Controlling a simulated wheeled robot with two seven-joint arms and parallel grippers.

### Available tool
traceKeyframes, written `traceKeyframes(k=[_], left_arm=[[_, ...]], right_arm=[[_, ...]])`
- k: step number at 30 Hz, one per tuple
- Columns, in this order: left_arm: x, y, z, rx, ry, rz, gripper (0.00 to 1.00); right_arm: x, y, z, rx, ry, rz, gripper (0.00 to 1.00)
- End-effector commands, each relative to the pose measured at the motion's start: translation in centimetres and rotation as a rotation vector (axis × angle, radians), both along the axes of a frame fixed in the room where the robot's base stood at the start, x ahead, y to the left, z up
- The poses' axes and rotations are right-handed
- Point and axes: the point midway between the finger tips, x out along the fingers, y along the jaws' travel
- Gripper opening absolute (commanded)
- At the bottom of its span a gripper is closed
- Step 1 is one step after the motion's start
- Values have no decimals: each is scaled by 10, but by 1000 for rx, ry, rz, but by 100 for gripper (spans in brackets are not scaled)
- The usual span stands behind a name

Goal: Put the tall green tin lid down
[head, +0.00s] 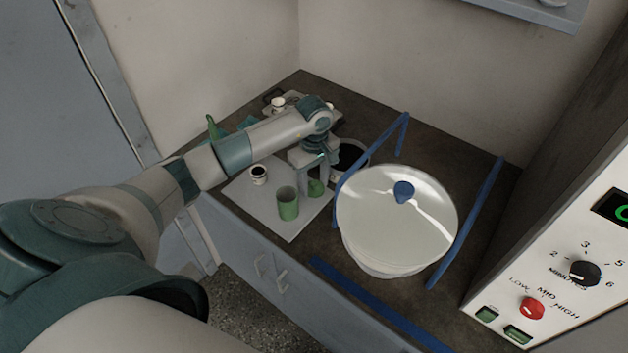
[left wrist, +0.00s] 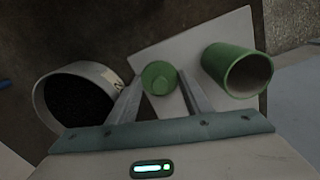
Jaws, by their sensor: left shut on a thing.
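The tall green tin lid (head: 316,188) is a small round green piece with a knob on top. My left gripper (head: 313,182) is shut on it, low over the right part of a pale mat (head: 290,229). In the left wrist view the lid (left wrist: 159,78) sits between the two fingers. I cannot tell whether it touches the mat. The open green tin (head: 288,206) stands upright on the mat, left of the lid in the head view; the left wrist view shows its empty-looking mouth (left wrist: 249,76). My right gripper is not in view.
A round container of dark grains (head: 350,158) stands just behind the gripper. A large white pan with a blue knob (head: 397,230) stands to the right, among blue strips (head: 465,222). A small cup (head: 259,174) sits on the mat's left. A control panel (head: 560,260) is far right.

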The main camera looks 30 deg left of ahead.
Motion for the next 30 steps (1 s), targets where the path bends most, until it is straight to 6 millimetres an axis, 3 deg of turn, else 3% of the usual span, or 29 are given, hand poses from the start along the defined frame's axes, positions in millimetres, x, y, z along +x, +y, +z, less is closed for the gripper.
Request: traceKeyframes(k=[14,15,16,30], left_arm=[[0,1,-7,1,-1,0,24],[0,0,-5,1,-1,0,55],[0,0,-5,1,-1,0,62],[0,0,-1,1,-1,0,64]], right_arm=[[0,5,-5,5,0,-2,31],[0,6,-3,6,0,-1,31],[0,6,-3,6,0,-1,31],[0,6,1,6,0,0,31]])
